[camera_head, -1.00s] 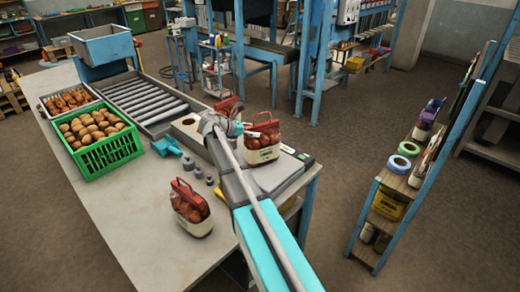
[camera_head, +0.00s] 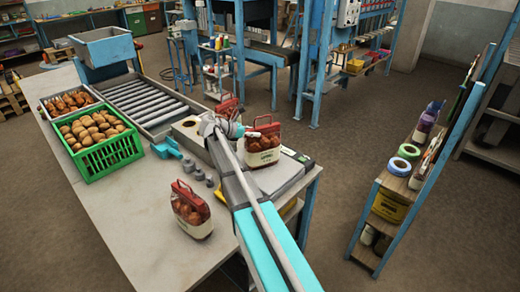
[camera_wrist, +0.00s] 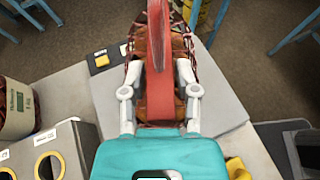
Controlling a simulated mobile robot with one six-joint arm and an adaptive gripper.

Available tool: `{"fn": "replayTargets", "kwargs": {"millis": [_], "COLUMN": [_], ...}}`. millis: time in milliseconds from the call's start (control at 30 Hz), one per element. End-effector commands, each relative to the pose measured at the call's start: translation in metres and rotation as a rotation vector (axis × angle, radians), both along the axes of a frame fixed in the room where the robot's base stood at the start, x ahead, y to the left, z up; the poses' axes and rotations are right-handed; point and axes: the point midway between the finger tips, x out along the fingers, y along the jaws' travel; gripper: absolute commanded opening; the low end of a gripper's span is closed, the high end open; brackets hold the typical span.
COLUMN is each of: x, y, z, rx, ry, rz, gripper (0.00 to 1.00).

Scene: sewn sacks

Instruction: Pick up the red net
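The red net bag (camera_head: 263,150), with brown contents and a pale label, stands upright on a grey slab at the bench's right end. My gripper (camera_head: 240,131) reaches it from the left. In the wrist view the bag's red band (camera_wrist: 162,95) and brown contents lie between the two pale fingers of my gripper (camera_wrist: 160,72). The fingers are well apart, one along each side of the bag; whether they press on it is unclear. Similar red-topped bags stand nearer on the bench (camera_head: 191,210) and behind my gripper (camera_head: 228,108).
A green crate of brown produce (camera_head: 110,155) and a roller conveyor (camera_head: 145,100) are on the bench's left. Grey weights (camera_head: 198,174) stand beside my arm. A shelf with tape rolls (camera_head: 398,165) stands at the right.

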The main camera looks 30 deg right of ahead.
Motion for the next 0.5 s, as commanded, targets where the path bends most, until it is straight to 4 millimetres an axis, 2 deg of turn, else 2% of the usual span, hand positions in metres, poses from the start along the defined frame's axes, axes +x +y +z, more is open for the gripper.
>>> {"fn": "replayTargets", "kwargs": {"millis": [33,67,500], "x": [-0.0011,-0.0012,-0.0021], "y": [-0.0005,-0.0006,-0.0012], "z": [-0.0009,-0.0009,-0.0009], "rx": [0.003,0.003,0.004], "ry": [0.001,0.001,0.002], "rz": [-0.003,-0.003,-0.006], "gripper": [0.05,0.00,0.00]}}
